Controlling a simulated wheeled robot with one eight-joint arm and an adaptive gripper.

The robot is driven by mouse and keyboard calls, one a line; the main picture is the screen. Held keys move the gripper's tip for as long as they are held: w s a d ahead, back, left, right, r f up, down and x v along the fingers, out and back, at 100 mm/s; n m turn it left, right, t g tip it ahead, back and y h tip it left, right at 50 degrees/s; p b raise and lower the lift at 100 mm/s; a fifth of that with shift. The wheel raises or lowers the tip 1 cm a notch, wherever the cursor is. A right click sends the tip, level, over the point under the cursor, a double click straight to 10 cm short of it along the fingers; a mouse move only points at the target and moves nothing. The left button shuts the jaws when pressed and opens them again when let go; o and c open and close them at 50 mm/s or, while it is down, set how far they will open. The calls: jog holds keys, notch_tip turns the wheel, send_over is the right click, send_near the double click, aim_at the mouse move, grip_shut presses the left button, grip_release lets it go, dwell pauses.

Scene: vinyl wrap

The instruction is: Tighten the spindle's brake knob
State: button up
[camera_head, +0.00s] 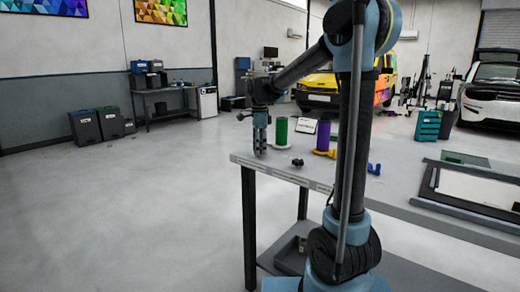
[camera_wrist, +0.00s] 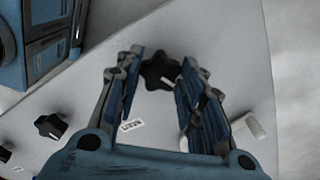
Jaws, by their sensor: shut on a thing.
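A black star-shaped knob (camera_wrist: 160,71) sits between my gripper's fingertips (camera_wrist: 162,66) in the wrist view. The two blue-padded fingers stand on either side of it, shut on it. In the head view my gripper (camera_head: 260,148) points down at the table's near left corner, and the knob between its fingers cannot be made out there. A second dark knob (camera_wrist: 50,127) lies to the left in the wrist view; a dark knob also shows on the table in the head view (camera_head: 297,162). Which way the held knob is turned cannot be told.
The grey table (camera_head: 262,165) holds a green roll (camera_head: 281,130), a purple roll (camera_head: 322,137) and a blue piece (camera_head: 374,168). A dark-framed panel (camera_head: 434,192) lies at the right.

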jog(key=m, duration=0.4)
jog(key=shift+w+m, duration=0.1)
jog(key=shift+m, duration=0.3)
dwell(0.4)
jog(key=o, duration=1.1)
jog(key=shift+r, duration=0.15)
notch_tip(320, 180, up, 12)
jog(key=shift+f, duration=0.15)
